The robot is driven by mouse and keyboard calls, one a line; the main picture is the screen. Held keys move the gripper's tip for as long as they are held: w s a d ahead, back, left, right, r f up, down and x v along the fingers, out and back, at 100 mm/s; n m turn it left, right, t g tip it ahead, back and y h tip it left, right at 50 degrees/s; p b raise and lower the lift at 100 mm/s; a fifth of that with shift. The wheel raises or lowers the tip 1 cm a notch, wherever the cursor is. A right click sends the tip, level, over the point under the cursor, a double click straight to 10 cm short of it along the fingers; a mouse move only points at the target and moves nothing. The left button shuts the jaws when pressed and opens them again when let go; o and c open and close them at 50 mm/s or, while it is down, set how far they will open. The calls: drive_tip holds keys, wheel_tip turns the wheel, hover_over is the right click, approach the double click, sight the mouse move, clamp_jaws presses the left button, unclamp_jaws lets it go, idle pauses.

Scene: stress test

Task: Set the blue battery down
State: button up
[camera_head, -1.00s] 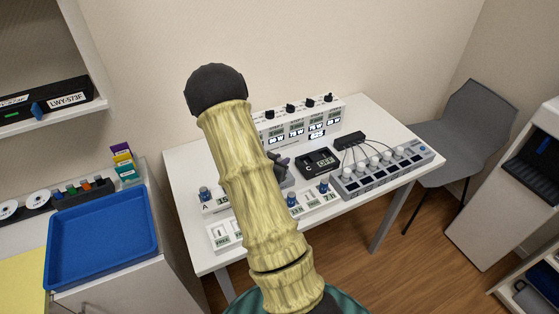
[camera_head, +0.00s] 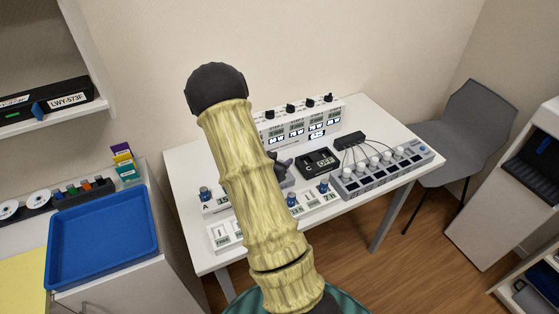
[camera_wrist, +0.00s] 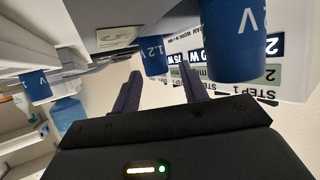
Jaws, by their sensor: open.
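A blue battery marked 1.2 V (camera_wrist: 153,55) shows in the wrist view between the fingertips of my gripper (camera_wrist: 160,70), with a gap visible on the right finger's side. The dark fingers are spread apart. I cannot tell whether the battery touches either finger. A larger-looking blue battery (camera_wrist: 232,45) is at the upper right and another blue battery (camera_wrist: 35,86) at the left. In the head view, blue batteries stand at the left (camera_head: 205,193), middle (camera_head: 292,200) and right (camera_head: 323,187) of the white units. My gripper (camera_head: 285,162) shows only partly there, behind my arm.
The white table (camera_head: 185,165) bears a back panel with knobs and lit readouts (camera_head: 300,125), a black OFF box (camera_head: 318,161) and a grey slotted unit (camera_head: 385,175). A blue tray (camera_head: 105,240) is on the left counter. A grey chair (camera_head: 465,130) stands at the right.

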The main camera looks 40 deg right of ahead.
drive_tip(key=v, duration=1.2)
drive_tip(key=shift+b, duration=0.4)
drive_tip(key=w+a+n+y, duration=0.1)
drive_tip(key=a, duration=0.1)
drive_tip(key=w+a+n+t+y, duration=0.1)
drive_tip(key=a+y, duration=0.1)
drive_tip(key=w+a+n+t+y, duration=0.1)
drive_tip(key=a+y, duration=0.1)
drive_tip(key=shift+w+a, duration=0.2)
drive_tip(key=shift+w, duration=0.05)
drive_tip(key=s+a+r+n+g+y, duration=0.1)
drive_tip(key=s+a+r+n+y, duration=0.1)
drive_tip(key=s+a+n+y, duration=0.3)
drive_tip(key=s+a+r+n+y, duration=0.1)
drive_tip(key=a+n+y, duration=0.2)
drive_tip(key=a, duration=0.4)
drive_tip(key=s+r+n+g, duration=0.2)
drive_tip(key=s+n+g, duration=0.1)
drive_tip(key=s, duration=0.3)
drive_tip(key=shift+s+a, duration=0.15)
drive_tip(key=shift+s, duration=0.1)
